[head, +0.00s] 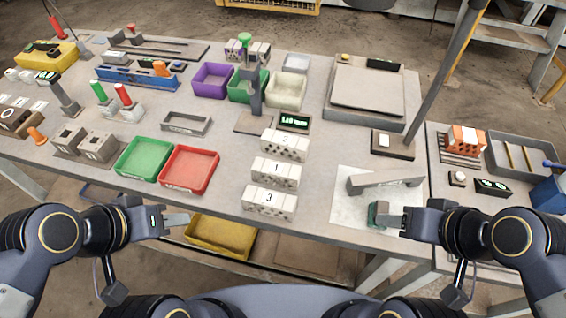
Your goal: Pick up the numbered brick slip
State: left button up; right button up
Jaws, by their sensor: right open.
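Three pale hollow bricks stand in a column at the middle front of the table, with a numbered white top face on each: brick 2 (285,145) farthest, brick 1 (275,171) in the middle, brick 3 (269,201) nearest. I cannot tell whether the numbers are on separate slips. My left gripper (183,219) is over the table's front edge, left of brick 3 and apart from it; its jaw gap is unclear. My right gripper (390,219) is open at the right, beside a dark green block (378,212), well away from the bricks. I cannot tell whether it touches that block.
A white mat (350,211) with a grey bar (385,180) lies at the right front. Green (143,157) and red (189,169) trays sit left of the bricks. A small green-lit display (294,123) and a stand (255,95) are behind them. A vertical pole (440,75) rises at right.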

aim_at(281, 175)
jog(key=k, duration=0.5)
jog(key=k+l+u, duration=0.1)
jog(key=u, duration=1.6)
jog(key=l+u, duration=0.15)
jog(key=l, duration=0.3)
jog(key=k+l+u, duration=0.15)
jog(key=l, duration=0.3)
